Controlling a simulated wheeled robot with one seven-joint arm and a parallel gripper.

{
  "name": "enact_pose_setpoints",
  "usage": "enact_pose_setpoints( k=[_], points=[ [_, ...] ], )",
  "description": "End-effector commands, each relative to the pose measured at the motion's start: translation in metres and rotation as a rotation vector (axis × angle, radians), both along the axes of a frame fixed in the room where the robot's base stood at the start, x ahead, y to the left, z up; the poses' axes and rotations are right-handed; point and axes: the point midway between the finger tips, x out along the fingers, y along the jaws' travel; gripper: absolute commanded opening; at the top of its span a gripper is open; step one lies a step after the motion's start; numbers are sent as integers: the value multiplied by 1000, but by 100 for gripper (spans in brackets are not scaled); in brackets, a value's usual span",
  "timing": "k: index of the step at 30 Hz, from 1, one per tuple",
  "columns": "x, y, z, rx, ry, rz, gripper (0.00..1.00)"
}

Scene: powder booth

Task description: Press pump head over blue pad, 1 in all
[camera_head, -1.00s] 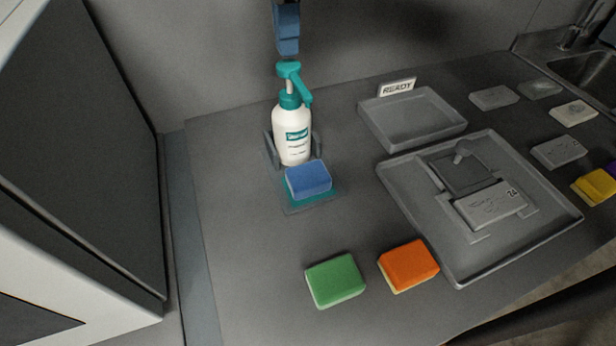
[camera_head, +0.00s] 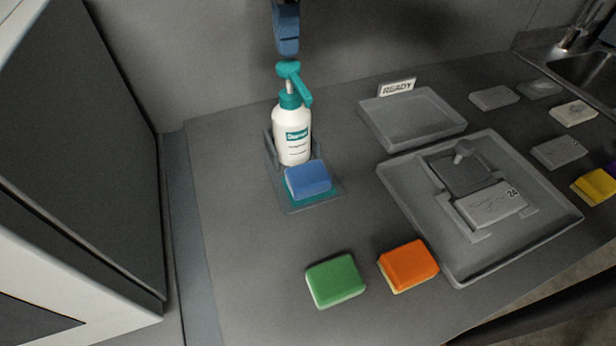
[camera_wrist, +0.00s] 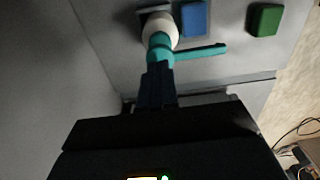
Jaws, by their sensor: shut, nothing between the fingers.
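A white pump bottle (camera_head: 291,136) with a teal pump head (camera_head: 288,69) stands upright in a grey holder (camera_head: 270,150) on the counter. A blue pad (camera_head: 308,179) lies just in front of the bottle on a teal patch (camera_head: 318,197). The nozzle points forward toward the pad's side. My gripper (camera_head: 288,52) is shut and empty, pointing down directly above the pump head, with a very small gap or touching; I cannot tell which. In the wrist view, the gripper (camera_wrist: 157,72) covers part of the teal head (camera_wrist: 160,48), and the blue pad (camera_wrist: 194,19) lies beside the bottle.
A green sponge (camera_head: 336,280) and an orange sponge (camera_head: 408,265) lie near the front. A large grey tray (camera_head: 460,270) with a fixture is to the right. A shallow tray (camera_head: 415,130) with a READY sign (camera_head: 397,87) stands behind it. A sink (camera_head: 585,75) is far right.

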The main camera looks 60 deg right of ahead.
Motion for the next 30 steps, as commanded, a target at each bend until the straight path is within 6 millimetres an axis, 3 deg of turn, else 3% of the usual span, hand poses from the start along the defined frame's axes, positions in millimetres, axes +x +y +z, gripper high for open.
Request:
enact_pose_setpoints(
  k=[30],
  points=[
    [0, 0, -28, 1, 1, 0, 0]
  ],
)
